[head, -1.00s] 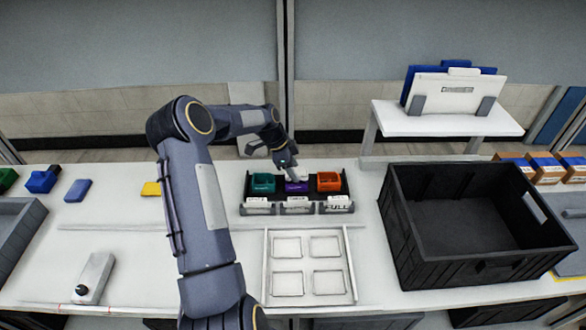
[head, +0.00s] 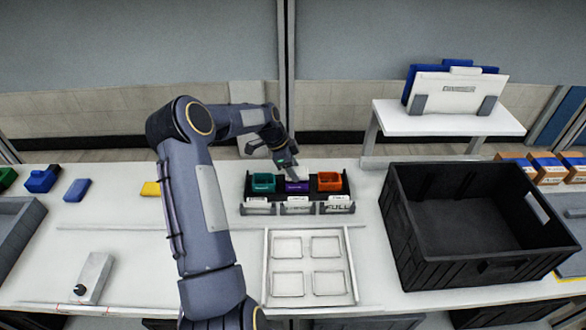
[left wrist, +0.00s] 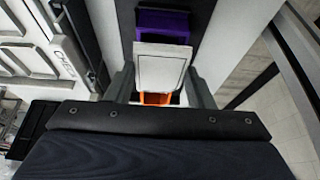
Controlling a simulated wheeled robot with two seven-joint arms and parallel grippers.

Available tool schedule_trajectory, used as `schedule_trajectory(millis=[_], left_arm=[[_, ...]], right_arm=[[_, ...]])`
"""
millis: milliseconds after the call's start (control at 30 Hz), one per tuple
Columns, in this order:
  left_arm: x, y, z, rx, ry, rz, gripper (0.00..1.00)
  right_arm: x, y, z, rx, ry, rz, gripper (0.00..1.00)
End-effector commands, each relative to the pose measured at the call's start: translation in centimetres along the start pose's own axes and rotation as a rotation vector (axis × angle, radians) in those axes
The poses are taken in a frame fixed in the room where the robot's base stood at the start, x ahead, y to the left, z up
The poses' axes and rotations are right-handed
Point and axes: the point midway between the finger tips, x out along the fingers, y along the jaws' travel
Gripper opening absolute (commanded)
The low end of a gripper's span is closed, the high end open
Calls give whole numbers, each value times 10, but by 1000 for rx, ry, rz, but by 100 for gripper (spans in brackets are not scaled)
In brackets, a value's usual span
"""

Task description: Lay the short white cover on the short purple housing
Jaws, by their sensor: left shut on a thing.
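My left gripper (head: 291,172) is at the back edge of the purple housing (head: 297,187), which sits in the middle of a dark rack. In the left wrist view, the gripper (left wrist: 161,88) is shut on a flat, square white cover (left wrist: 160,71). The purple housing (left wrist: 163,24) shows just beyond the cover in that view, and the cover hides part of it. I cannot tell whether the cover touches the housing. My right gripper is in neither view.
The rack (head: 246,209) also holds a teal housing (head: 263,182) on the left and an orange one (head: 329,181) on the right. A white tray (head: 263,270) lies in front. A large black crate (head: 440,250) stands at the right.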

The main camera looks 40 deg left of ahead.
Motion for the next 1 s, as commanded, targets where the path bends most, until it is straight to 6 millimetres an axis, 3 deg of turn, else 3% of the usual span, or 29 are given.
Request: schedule_trajectory(millis=[1000], left_arm=[[9,0,4,0,0,0,26]], right_arm=[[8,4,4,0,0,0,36]])
